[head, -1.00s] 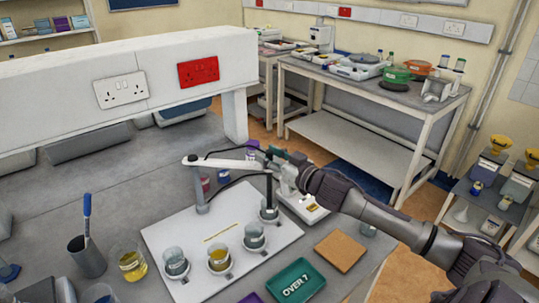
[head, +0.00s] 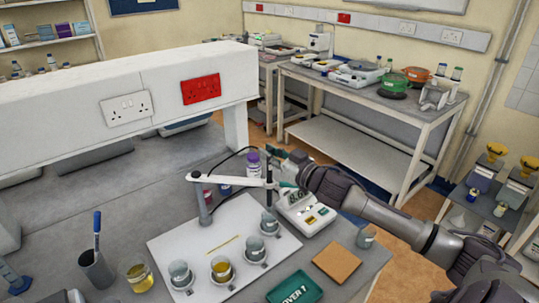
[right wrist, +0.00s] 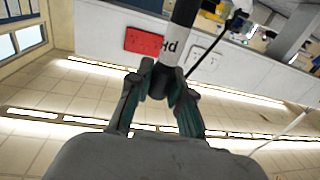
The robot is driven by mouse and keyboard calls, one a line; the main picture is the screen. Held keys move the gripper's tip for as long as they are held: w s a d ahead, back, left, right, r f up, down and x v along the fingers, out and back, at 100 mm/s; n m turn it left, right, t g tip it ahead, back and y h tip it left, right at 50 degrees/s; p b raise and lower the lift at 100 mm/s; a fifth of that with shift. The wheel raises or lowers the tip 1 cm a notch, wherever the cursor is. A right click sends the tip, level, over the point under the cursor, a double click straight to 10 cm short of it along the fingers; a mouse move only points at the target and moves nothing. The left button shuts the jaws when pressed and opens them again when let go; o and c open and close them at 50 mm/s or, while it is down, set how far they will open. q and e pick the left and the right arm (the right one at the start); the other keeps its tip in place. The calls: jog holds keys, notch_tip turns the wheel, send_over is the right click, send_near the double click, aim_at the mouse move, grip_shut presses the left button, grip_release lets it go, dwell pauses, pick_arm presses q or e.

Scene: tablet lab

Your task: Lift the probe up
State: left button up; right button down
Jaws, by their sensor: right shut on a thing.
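The pH probe (head: 268,196) is a slim dark upright rod at the end of a white jointed holder arm (head: 232,179). Its lower end shows just above or at the rim of the rear right beaker (head: 270,225); I cannot tell which. In the right wrist view the probe (right wrist: 182,45) shows a white band marked pH and a black end. My right gripper (head: 275,157) is at the probe's top, and in the right wrist view (right wrist: 160,85) its fingers are shut on that black end. My left gripper is out of view.
A white board (head: 205,243) carries several beakers and a yellow strip. The pH meter (head: 305,212) stands behind right. A green OVER ? tray (head: 294,288) and a brown pad (head: 337,263) lie in front. A pen cup (head: 96,272) stands left.

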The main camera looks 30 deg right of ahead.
jog(key=shift+r, duration=0.7)
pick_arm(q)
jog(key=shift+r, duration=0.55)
pick_arm(e)
jog(key=shift+w, duration=0.1)
jog(key=c, duration=1)
grip_release()
jog(key=shift+c, duration=0.2)
jog(key=shift+f, duration=0.1)
jog(key=shift+s+d+f, duration=0.1)
jog(key=shift+s, duration=0.5)
jog(key=s+d, duration=0.2)
jog(key=s, duration=0.9)
jog(key=shift+r, duration=0.2)
